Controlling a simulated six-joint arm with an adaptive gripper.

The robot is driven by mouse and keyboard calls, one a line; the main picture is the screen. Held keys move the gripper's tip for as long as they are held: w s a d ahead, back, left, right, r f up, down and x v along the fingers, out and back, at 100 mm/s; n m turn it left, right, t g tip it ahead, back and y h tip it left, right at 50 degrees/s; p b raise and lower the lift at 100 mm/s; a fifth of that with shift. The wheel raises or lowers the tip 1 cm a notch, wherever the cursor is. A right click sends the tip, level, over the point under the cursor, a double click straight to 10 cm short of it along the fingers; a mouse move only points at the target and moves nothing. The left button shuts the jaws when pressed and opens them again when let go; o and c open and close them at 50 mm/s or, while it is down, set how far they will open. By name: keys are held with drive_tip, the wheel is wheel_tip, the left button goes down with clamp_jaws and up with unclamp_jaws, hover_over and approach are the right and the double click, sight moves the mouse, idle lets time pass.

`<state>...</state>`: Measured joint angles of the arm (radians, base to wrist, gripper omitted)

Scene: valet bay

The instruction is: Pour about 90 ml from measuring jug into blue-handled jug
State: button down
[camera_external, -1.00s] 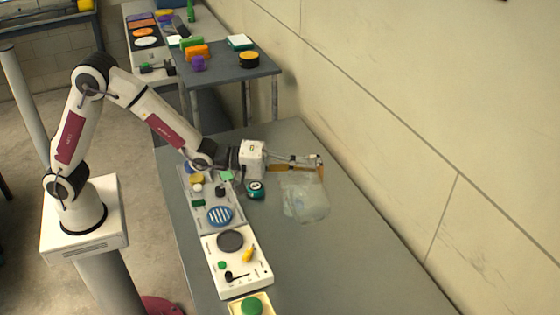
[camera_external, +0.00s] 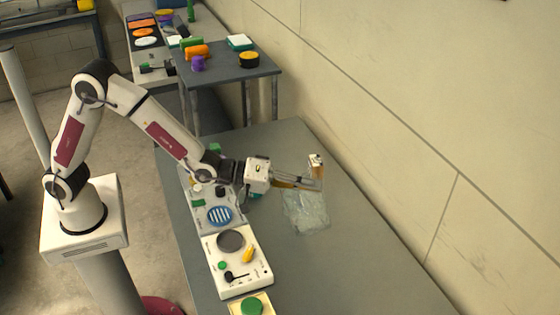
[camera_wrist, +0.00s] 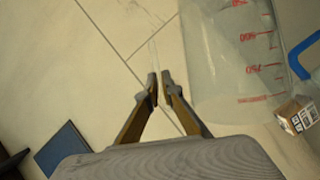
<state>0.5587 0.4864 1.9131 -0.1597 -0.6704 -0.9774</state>
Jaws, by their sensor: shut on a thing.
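The measuring jug (camera_wrist: 232,55) is clear with red scale marks and fills the upper right of the wrist view. My gripper (camera_wrist: 159,90) is shut on it, with the fingertips close together at its left side; the gripped part is see-through and hard to make out. In the external view my gripper (camera_external: 318,184) is over the bench beside a pale clear shape (camera_external: 307,212), where I cannot separate the two jugs. A blue handle of the blue-handled jug (camera_wrist: 299,66) shows at the right edge of the wrist view. Liquid level is not readable.
A small cardboard box (camera_wrist: 297,115) is close to the jug; it also shows beyond my gripper in the external view (camera_external: 317,160). Panels with round and coloured parts (camera_external: 235,262) line the bench's left side. The bench (camera_external: 350,270) is clear toward the front right. A wall runs along the right.

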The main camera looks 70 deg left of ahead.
sight(316, 218)
drive_tip(key=shift+d, duration=0.25)
idle(0.4)
drive_tip(key=shift+s+d+f+m+y+p, duration=0.15)
drive_tip(key=shift+d+m+y+p, duration=0.15)
drive_tip(key=shift+d+m+p, duration=0.3)
idle(1.2)
drive_tip(key=shift+d+f+g, duration=0.2)
drive_tip(key=shift+f+g, duration=0.1)
drive_tip(key=shift+d+f+m+y+p, duration=0.35)
drive_tip(key=shift+d+f+m+p, duration=0.1)
drive_tip(key=shift+d+f+m, duration=0.35)
drive_tip(key=shift+d+f+m+y+p, duration=0.4)
drive_tip(key=shift+f+m, duration=0.2)
drive_tip(key=shift+f, duration=0.3)
drive_tip(key=d+f+m+y+p, duration=0.3)
drive_tip(key=d+f+m+p, duration=0.1)
drive_tip(key=f, duration=0.4)
drive_tip(key=shift+s+d+f+m+g, duration=0.15)
drive_tip(key=shift+d+m+g, duration=0.25)
drive_tip(key=shift+d, duration=0.75)
idle(0.4)
drive_tip(key=shift+y, duration=0.25)
idle(0.4)
